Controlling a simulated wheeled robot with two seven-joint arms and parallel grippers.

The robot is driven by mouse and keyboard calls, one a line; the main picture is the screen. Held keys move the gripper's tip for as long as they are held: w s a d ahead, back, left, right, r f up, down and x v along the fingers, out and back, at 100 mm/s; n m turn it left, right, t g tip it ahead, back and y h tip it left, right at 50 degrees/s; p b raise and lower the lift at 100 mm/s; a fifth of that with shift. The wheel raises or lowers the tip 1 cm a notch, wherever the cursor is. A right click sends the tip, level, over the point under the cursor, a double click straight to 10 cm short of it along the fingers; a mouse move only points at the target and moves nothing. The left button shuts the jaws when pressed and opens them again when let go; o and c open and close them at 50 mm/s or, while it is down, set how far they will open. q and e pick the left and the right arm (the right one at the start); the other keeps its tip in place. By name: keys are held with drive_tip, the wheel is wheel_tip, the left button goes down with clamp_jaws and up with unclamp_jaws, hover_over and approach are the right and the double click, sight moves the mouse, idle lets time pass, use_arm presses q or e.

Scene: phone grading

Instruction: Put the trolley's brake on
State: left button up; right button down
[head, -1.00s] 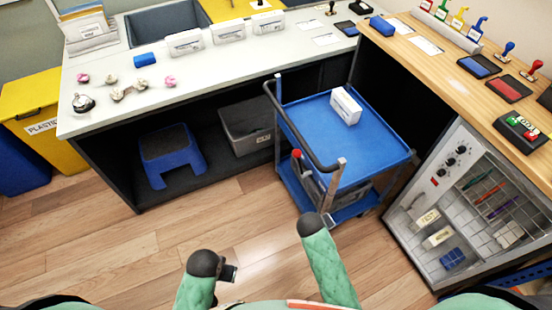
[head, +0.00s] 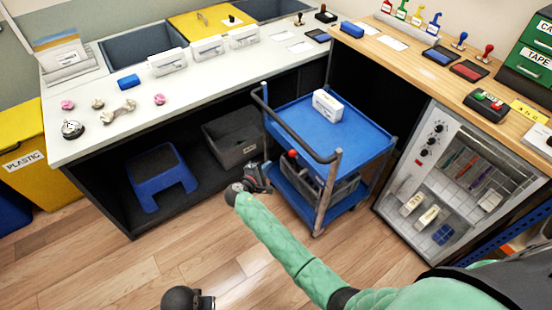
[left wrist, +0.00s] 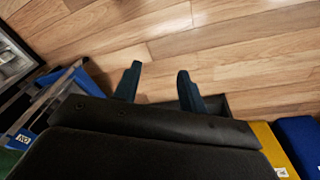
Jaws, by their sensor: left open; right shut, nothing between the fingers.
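The blue trolley (head: 352,140) stands in the middle of the head view, with a dark push handle (head: 290,133) at its left end. A red knob (head: 292,154) shows below the handle at that end; I take it for the brake lever's tip, and its shaft is mostly hidden. My right gripper (head: 266,178) is shut and empty, just left of and below the red knob, and appears apart from it. My left gripper (left wrist: 158,87) is open and empty over the floor in the left wrist view. In the head view only part of it shows at the bottom edge.
A white box (head: 327,104) lies on the trolley's top shelf, and a grey crate (head: 340,187) sits on the lower one. A blue step stool (head: 162,180) and a grey bin (head: 235,138) stand under the white counter. A glass-fronted cabinet (head: 385,205) stands right of the trolley. The floor in front is clear.

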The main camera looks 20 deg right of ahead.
use_arm(q)
drive_tip(key=shift+s+a, duration=0.2)
drive_tip(key=shift+s, duration=0.05)
use_arm(e)
drive_tip(key=shift+w+a+r, duration=0.2)
drive_tip(key=shift+w+a, duration=0.1)
use_arm(q)
drive_tip(key=shift+w+d, duration=0.1)
drive_tip(key=shift+d, duration=0.05)
drive_tip(key=s+a+f+p, duration=0.1)
drive_tip(key=f+p, duration=0.1)
drive_tip(key=f, duration=0.8)
drive_tip(key=s+a+f+p, duration=0.1)
drive_tip(key=s+f+p, duration=0.1)
drive_tip(key=f, duration=0.8)
drive_tip(key=shift+a+p, duration=0.3)
drive_tip(key=shift+p, duration=0.45)
use_arm(e)
drive_tip(key=w+d, duration=0.3)
drive_tip(key=d, duration=0.5)
drive_tip(key=shift+w+d+f, duration=0.15)
drive_tip(key=shift+w+d, duration=0.15)
drive_tip(key=shift+d, duration=0.05)
use_arm(q)
drive_tip(key=shift+r, duration=0.1)
use_arm(e)
drive_tip(key=shift+s, duration=0.1)
